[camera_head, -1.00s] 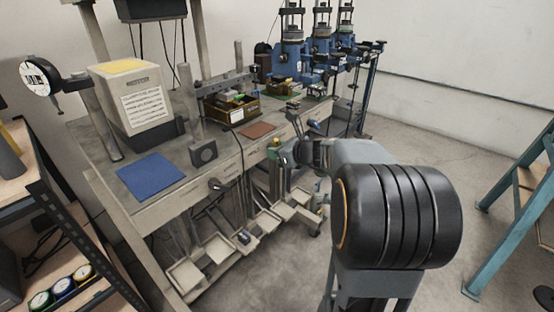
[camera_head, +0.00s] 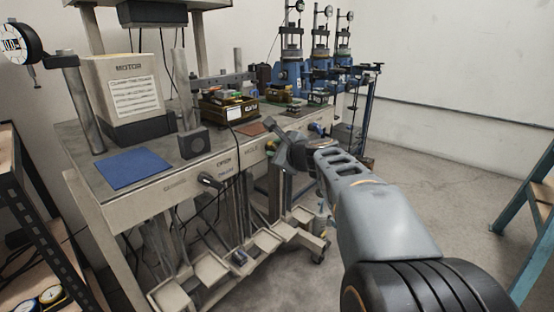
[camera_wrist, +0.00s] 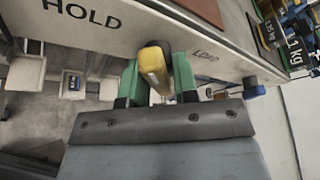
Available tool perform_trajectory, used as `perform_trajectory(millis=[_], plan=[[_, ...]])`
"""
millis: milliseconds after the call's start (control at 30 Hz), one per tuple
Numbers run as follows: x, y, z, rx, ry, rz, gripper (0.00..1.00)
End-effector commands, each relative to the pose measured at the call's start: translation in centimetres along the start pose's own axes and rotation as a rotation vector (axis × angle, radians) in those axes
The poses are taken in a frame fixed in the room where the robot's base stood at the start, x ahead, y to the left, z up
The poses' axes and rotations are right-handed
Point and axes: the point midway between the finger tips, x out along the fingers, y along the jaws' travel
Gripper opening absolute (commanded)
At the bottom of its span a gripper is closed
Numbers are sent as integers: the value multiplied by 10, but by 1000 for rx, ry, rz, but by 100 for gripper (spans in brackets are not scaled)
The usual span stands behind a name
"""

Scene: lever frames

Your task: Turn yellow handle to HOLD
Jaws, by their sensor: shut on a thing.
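The yellow handle (camera_wrist: 153,68) sticks out from the pale front panel of the bench in the wrist view. Its dark pivot end is against the panel. My gripper (camera_wrist: 157,78) has green fingers on both sides of the handle and is shut on it. The word HOLD (camera_wrist: 82,13) is printed on the panel to the left of the handle. The word LOAD (camera_wrist: 205,56) is to its right. In the head view my arm reaches to the bench front, and a little yellow (camera_head: 271,145) shows there; most of the handle is hidden.
Another lever with a blue end (camera_wrist: 253,86) is farther right on the panel in the wrist view. Pale pedals (camera_head: 211,268) stand below. A teal ladder (camera_head: 530,215) stands at right, with open floor before it.

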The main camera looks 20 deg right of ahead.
Motion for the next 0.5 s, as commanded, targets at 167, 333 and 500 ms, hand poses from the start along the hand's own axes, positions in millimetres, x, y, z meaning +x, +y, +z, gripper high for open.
perform_trajectory(millis=[167, 333, 500], plan=[[0, 1, 0, -27, -1, -10, 4], [0, 0, 0, -34, 0, -13, 4], [0, 0, 0, -35, 0, -13, 4]])
